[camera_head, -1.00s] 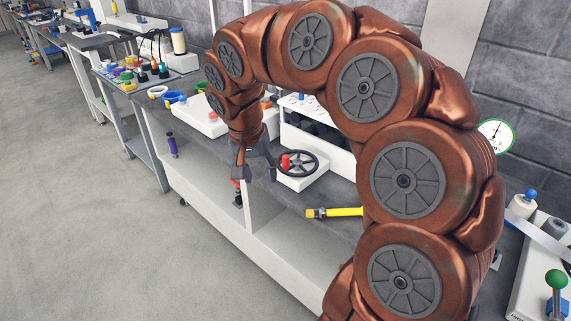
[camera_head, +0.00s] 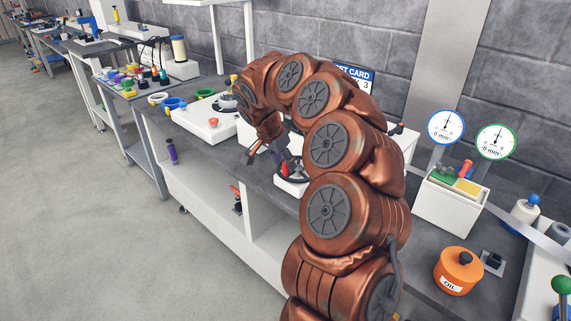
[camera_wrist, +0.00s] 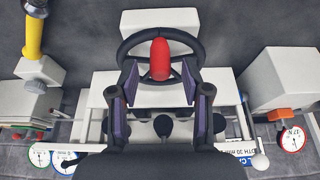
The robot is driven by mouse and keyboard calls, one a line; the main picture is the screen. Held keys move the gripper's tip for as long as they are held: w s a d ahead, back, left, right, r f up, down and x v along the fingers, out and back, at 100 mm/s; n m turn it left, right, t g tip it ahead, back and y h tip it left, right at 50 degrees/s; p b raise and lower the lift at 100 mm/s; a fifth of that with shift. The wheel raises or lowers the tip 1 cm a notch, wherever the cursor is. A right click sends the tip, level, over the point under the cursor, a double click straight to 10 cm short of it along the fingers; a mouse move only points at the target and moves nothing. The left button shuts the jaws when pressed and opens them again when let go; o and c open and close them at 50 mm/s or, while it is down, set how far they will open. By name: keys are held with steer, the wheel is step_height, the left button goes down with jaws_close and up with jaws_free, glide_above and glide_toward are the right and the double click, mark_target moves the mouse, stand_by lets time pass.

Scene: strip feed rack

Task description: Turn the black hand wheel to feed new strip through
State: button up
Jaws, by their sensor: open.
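The black hand wheel (camera_wrist: 123,51) stands on a white block, with a red knob (camera_wrist: 160,60) on its rim. In the head view the wheel (camera_head: 296,179) is partly hidden behind my arm and gripper. My gripper (camera_wrist: 160,80) is open, with one finger on each side of the red knob in the wrist view. The knob appears between the fingertips, with gaps on both sides; I cannot tell how far it reaches in depth. In the head view my gripper (camera_head: 267,156) is tilted over the bench beside the wheel. The strip at the wheel cannot be made out.
A yellow handle (camera_wrist: 35,28) lies to the left in the wrist view. A white box with a red button (camera_head: 213,122) is left of the wheel. Two dial gauges (camera_head: 446,127), an orange pot (camera_head: 458,271) and a white bin (camera_head: 449,205) stand to the right.

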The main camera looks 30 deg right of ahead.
mark_target(298, 164)
steer(key=shift+x, duration=1.3)
jaws_close()
